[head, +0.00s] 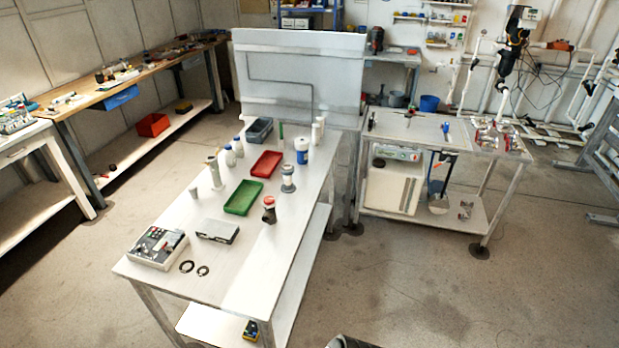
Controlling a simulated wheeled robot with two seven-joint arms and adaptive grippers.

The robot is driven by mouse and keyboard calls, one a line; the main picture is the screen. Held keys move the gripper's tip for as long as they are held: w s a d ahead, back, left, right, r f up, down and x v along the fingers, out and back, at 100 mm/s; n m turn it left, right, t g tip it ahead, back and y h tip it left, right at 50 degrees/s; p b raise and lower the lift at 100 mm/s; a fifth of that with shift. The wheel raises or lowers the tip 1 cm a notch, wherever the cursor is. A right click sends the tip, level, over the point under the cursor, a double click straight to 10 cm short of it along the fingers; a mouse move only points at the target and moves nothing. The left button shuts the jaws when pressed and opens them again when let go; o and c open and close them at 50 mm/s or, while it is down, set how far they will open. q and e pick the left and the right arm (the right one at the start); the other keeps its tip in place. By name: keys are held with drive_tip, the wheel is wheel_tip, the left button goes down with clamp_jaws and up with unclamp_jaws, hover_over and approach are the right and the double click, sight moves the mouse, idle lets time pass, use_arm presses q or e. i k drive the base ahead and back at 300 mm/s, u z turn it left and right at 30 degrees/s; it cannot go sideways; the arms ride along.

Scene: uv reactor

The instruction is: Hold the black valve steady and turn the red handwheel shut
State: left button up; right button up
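A small dark valve-like body (269,215) stands upright on the white table. A red round top, likely the red handwheel (268,201), sits on it. Both are small in the head view, so I cannot tell how far the wheel is turned. They stand near the table's right edge, in front of a grey and white fitting (288,178). Neither of my grippers shows in this view, and nothing touches the valve.
The white table (225,285) also holds a green tray (243,197), a red tray (267,163), several bottles, a grey box (217,230), a control box (158,247) and two black rings. A cart (400,128) stands at right. The floor (420,280) at front right is clear.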

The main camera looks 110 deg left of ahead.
sight(269, 200)
drive_tip(key=i, duration=0.1)
drive_tip(key=u, duration=1.1)
